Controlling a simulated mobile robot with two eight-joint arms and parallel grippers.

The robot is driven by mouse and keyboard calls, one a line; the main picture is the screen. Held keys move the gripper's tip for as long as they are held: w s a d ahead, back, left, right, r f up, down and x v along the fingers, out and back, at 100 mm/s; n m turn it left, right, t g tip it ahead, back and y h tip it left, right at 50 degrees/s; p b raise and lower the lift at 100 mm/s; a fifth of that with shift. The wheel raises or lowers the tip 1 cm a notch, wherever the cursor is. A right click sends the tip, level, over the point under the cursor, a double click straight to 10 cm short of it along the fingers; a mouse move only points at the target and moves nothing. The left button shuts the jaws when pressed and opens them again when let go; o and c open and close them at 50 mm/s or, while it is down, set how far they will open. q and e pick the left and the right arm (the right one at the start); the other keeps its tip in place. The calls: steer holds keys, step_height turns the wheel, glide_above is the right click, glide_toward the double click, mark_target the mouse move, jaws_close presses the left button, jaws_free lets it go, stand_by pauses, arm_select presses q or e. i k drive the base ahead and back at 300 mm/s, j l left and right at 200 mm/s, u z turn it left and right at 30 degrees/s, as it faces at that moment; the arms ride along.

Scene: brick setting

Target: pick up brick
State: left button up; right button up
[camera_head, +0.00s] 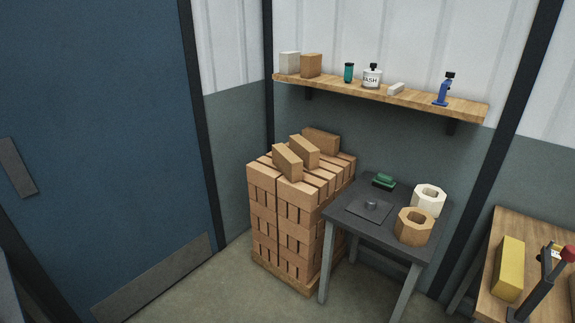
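A large stack of tan bricks (283,220) stands on a wooden pallet (281,281) in the corner. Loose bricks lie on top of the stack: one brick (287,162) at the front left, one brick (304,152) just behind it, and one brick (321,141) at the back. The two front ones sit at an angle. Neither of my grippers is in view.
A dark table (350,226) stands right of the stack, holding a tan ring (414,240), a white ring (419,205) and a green item (384,182). A wooden shelf (430,103) runs above. A wooden bench (487,285) is at right. Floor (190,299) before the blue door is clear.

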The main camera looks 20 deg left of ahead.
mark_target(290, 165)
steer(key=i+j+z, duration=0.15)
steer(key=i+j, duration=0.15)
steer(key=i+j+z, duration=0.15)
steer(key=i+j, duration=0.15)
steer(key=i+j+z, duration=0.1)
steer(key=i+j, duration=0.15)
steer(key=j, duration=0.15)
steer(key=i+j+z, duration=0.15)
steer(key=j, duration=0.25)
steer(key=i+j+z, duration=0.15)
steer(key=i+j, duration=0.15)
steer(key=j, duration=0.15)
steer(key=i+j+z, duration=0.15)
steer(key=j, duration=0.3)
steer(key=i+j+z, duration=0.1)
steer(key=i+j, duration=0.15)
steer(key=j, duration=0.2)
steer(key=i+j+z, duration=0.15)
steer(key=j, duration=0.35)
